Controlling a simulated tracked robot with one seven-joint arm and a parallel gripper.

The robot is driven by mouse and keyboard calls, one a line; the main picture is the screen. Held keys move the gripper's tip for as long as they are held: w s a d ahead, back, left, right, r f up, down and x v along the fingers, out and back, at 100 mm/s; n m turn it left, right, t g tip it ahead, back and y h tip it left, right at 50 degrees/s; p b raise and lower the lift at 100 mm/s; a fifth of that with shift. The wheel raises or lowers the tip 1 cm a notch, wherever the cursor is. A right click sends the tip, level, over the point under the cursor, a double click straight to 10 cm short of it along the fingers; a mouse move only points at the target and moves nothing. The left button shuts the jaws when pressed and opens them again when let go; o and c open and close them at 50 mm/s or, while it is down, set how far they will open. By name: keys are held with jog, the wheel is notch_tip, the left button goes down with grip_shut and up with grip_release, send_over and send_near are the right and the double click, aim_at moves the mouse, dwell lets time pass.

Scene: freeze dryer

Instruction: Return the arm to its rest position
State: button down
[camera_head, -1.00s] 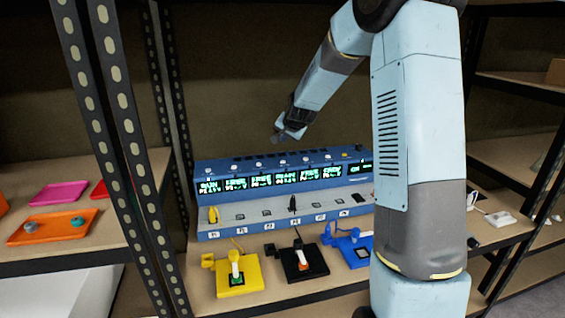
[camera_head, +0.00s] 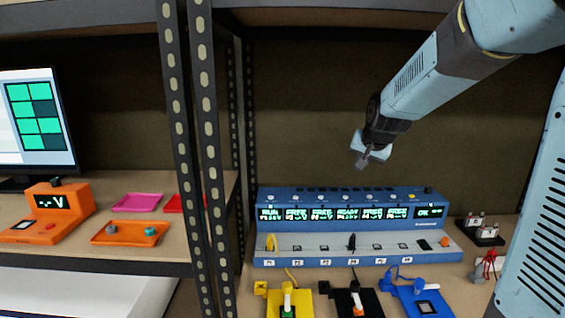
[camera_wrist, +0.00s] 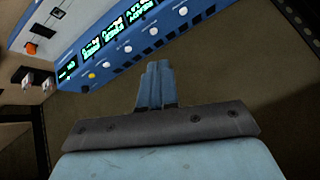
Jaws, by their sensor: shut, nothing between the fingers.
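My gripper (camera_head: 363,158) hangs in the air above and behind the top of the blue freeze dryer station (camera_head: 340,197) in the head view. Its fingers are together and hold nothing. In the wrist view my gripper (camera_wrist: 155,72) shows as closed blue-grey fingers, with the station (camera_wrist: 110,40) tilted across the upper left. My arm reaches in from the upper right of the head view, bent, and is clear of the station.
The station has a row of green-lit displays and numbered ports. Yellow (camera_head: 288,300), black (camera_head: 357,303) and blue (camera_head: 420,300) holders stand in front. Dark perforated shelf posts (camera_head: 208,150) rise left of it. An orange device (camera_head: 48,212) and an orange tray (camera_head: 130,233) lie on the left shelf.

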jog(key=s+d+r+n+g, duration=0.1)
jog(key=s+n, duration=0.3)
jog(key=s, duration=2.7)
jog(key=shift+d+r+g+h, duration=0.3)
jog(key=shift+r+g, duration=0.15)
jog(key=shift+g, duration=0.15)
jog(key=c, duration=1.8)
grip_release()
jog(key=shift+c, duration=0.2)
